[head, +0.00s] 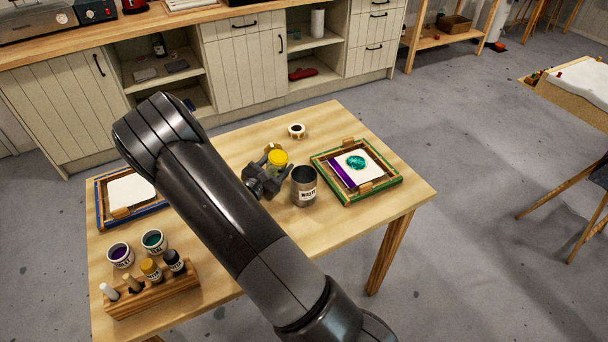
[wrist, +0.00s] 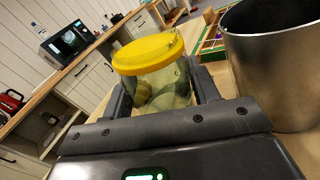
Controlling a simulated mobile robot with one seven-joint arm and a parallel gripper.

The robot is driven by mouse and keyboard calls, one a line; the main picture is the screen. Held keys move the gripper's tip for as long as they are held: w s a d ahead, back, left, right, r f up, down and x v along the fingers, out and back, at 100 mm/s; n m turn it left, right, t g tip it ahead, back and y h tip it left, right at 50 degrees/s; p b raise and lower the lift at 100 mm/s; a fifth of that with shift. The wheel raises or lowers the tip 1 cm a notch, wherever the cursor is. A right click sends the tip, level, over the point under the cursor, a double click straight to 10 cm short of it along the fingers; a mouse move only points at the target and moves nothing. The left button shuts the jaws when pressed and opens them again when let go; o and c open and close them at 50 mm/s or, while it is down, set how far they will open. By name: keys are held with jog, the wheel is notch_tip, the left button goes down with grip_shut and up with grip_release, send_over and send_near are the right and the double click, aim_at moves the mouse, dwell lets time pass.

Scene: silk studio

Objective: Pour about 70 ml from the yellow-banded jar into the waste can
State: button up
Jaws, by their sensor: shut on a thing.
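The yellow-banded jar (head: 278,161) is a clear glass jar with a yellow band around its top. It also shows in the wrist view (wrist: 150,55), between the two fingers and looking close to upright. My gripper (head: 268,178) is shut on the jar. The waste can (head: 304,188) is a grey metal can labelled WASTE, standing on the table just right of the jar. In the wrist view the can (wrist: 280,70) fills the right side, apart from the jar. The liquid level in the jar is hard to tell.
A green-framed screen (head: 357,172) with purple and teal paint lies right of the can. A blue-framed screen (head: 130,190), paint pots (head: 153,240) and a wooden rack (head: 150,290) with bottles are on the left. The table's right front is clear.

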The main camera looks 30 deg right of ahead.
jog(key=shift+w+a+f+n, duration=0.2)
jog(key=shift+w+n, duration=0.15)
jog(key=shift+n, duration=0.45)
jog(key=shift+w+a+f+n, duration=0.1)
jog(key=shift+w+f+n, duration=0.2)
jog(key=shift+n, duration=0.5)
jog(key=shift+r, duration=0.1)
